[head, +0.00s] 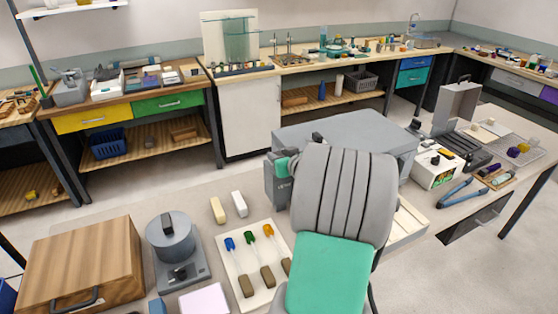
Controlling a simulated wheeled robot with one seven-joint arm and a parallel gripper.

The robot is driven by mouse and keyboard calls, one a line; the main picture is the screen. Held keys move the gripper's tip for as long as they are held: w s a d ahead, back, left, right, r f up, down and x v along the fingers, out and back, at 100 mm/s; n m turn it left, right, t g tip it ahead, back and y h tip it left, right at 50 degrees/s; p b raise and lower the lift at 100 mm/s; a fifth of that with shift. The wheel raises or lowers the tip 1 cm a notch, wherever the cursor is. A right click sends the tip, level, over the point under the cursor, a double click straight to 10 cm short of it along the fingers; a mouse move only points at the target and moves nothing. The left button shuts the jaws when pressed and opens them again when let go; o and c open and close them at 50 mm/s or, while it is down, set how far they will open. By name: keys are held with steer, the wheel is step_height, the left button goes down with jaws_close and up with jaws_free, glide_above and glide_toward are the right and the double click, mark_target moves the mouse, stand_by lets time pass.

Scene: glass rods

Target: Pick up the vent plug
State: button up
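I cannot pick out the vent plug for certain. A large grey box-shaped unit (345,126) stands on the near table behind my arm, and a small dark piece (318,138) shows at its top near edge. I cannot tell whether that piece is the plug. My grey ribbed and green arm fills the lower middle and hides much of the unit's front and the table there. My gripper's fingers do not show.
On the near table are a wooden box (82,262), a grey round-topped device (170,240), a white board (240,262) with colored-tip tools, and two small blocks. Blue-handled pliers (455,192) and a cream box (434,168) lie right. Cluttered benches line the back wall.

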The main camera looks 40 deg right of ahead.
jaws_close()
steer(key=shift+r, duration=0.1)
stand_by(0.4)
